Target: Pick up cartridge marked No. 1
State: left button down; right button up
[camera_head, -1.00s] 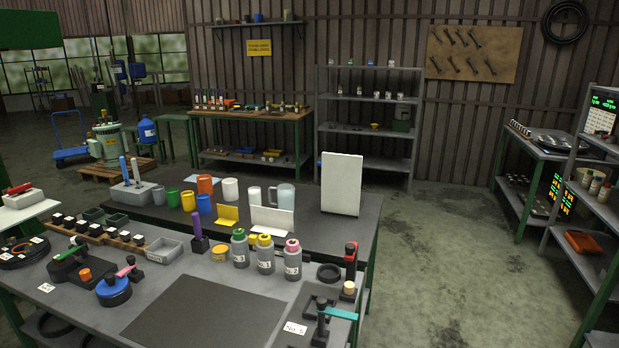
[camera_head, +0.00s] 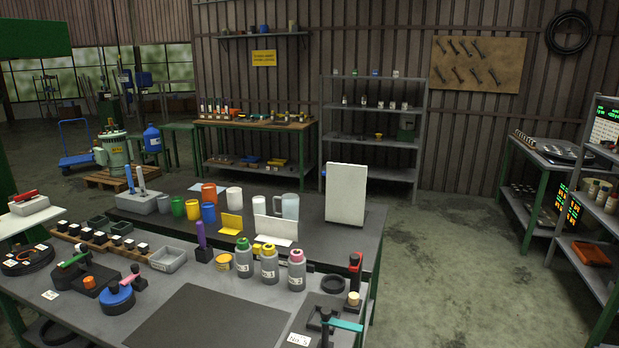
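No part is legible as a cartridge marked No. 1. Several small dark blocks with white tops stand in a wooden rack (camera_head: 98,245) at the left of the near bench. Three grey bottles with white labels stand mid-bench: one with a green cap (camera_head: 243,257), one with a yellow cap (camera_head: 269,263) and one with a pink cap (camera_head: 297,269). Their markings are too small to read. A white label card (camera_head: 298,339) lies by the front edge, its number unclear. Neither of my grippers is in view.
A dark mat (camera_head: 205,318) lies bare on the near bench. A grey tray (camera_head: 167,259), coloured cups and a white upright panel (camera_head: 346,194) stand behind. A teal-handled fixture (camera_head: 345,325) is at the front right. Open floor (camera_head: 440,240) lies right of the bench.

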aim_at(270, 265)
jog(key=i+l+u, duration=0.2)
jog(key=l, duration=0.45)
jog(key=i+l+u, duration=0.2)
jog(key=l, duration=0.45)
jog(key=l+u, duration=0.2)
jog(key=l, duration=0.45)
